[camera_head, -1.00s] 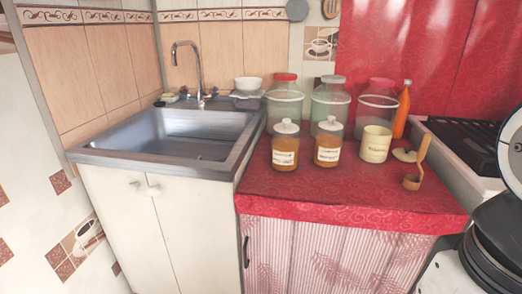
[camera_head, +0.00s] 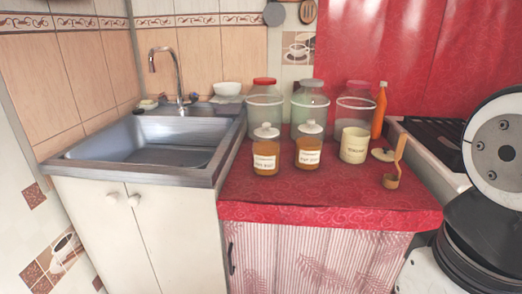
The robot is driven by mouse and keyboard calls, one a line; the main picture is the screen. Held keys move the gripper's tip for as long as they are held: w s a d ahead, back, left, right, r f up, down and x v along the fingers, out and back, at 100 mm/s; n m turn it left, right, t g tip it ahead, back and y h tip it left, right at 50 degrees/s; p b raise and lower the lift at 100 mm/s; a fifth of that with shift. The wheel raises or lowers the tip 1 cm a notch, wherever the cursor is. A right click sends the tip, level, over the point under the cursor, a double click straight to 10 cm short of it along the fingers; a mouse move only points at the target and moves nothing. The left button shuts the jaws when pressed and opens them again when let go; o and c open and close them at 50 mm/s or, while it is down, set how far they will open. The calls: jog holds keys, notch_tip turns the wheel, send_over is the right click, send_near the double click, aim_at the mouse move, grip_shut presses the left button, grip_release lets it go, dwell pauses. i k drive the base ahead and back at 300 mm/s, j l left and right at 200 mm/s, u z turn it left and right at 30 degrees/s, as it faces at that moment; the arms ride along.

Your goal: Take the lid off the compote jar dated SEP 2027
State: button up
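Two small amber compote jars stand upright side by side on the red counter (camera_head: 310,196). The left jar (camera_head: 265,168) and the right jar (camera_head: 308,160) each have a white label with dark print too small to read surely, so I cannot tell which is dated SEP 2027. Each is closed by a pale knobbed lid, the left lid (camera_head: 266,131) and the right lid (camera_head: 310,127). My gripper is not in view; only pale and black parts of my arm show at the right edge.
Behind stand large glass jars (camera_head: 264,110) with coloured lids and an orange bottle (camera_head: 379,110). A cream canister (camera_head: 354,145), its lid (camera_head: 383,155) and a wooden scoop (camera_head: 392,180) are right. A sink (camera_head: 140,145) lies left, a stove (camera_head: 430,150) right. The counter's front is clear.

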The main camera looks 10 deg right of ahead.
aim_at(310, 127)
jog(key=i+l+z, duration=0.1)
jog(key=i+z, duration=0.15)
jog(key=z, duration=0.2)
jog(key=i+z, duration=0.25)
jog(key=z, duration=0.2)
